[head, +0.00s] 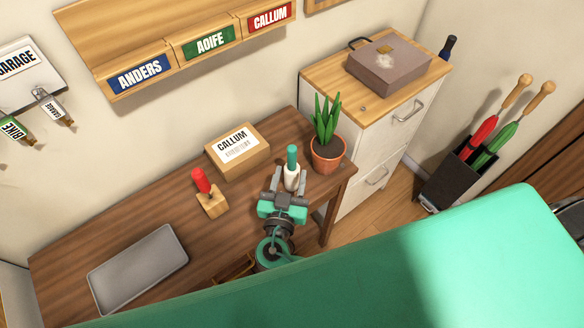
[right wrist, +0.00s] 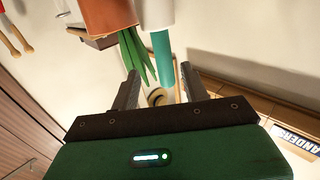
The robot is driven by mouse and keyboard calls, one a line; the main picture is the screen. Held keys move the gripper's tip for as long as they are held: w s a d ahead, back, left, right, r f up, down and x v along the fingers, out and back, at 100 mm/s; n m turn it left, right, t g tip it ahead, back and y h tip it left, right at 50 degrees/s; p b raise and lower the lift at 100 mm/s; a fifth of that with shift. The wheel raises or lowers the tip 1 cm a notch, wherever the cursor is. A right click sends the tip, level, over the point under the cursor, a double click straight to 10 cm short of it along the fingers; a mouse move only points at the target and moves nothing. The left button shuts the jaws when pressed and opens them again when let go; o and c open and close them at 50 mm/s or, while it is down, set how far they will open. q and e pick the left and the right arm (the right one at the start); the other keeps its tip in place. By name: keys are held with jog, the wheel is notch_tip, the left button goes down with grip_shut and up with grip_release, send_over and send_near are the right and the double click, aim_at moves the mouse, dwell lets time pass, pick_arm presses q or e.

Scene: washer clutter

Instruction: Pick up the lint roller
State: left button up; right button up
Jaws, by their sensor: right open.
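The lint roller (head: 291,174) stands upright on the desk, with a white roller below and a teal handle on top. My right gripper (head: 289,180) is open, with one finger on each side of the roller in the head view. In the right wrist view the lint roller's teal handle (right wrist: 162,56) shows between the two fingertips of the gripper (right wrist: 160,72). I cannot tell whether either finger touches it. My left gripper is not in view.
A potted plant (head: 328,150) stands close right of the roller. A cardboard box (head: 238,151) labelled CALLUM is behind left. A red-handled stamp (head: 205,190) and a grey tray (head: 138,270) are farther left on the wooden desk (head: 110,238). A wall shelf (head: 130,40) hangs above.

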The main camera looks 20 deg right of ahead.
aim_at(291, 162)
jog(key=shift+w+d, duration=0.25)
jog(key=shift+w, duration=0.2)
jog(key=shift+w+d+r+p, duration=0.15)
jog(key=shift+w+p, duration=0.15)
jog(key=shift+p, duration=0.15)
jog(key=p+x, duration=0.2)
jog(key=x, duration=0.1)
jog(key=shift+w+p, duration=0.4)
jog(key=shift+w, duration=0.1)
jog(key=shift+w+d, duration=0.1)
jog(key=shift+w, duration=0.15)
jog(key=shift+f, duration=0.25)
grip_shut()
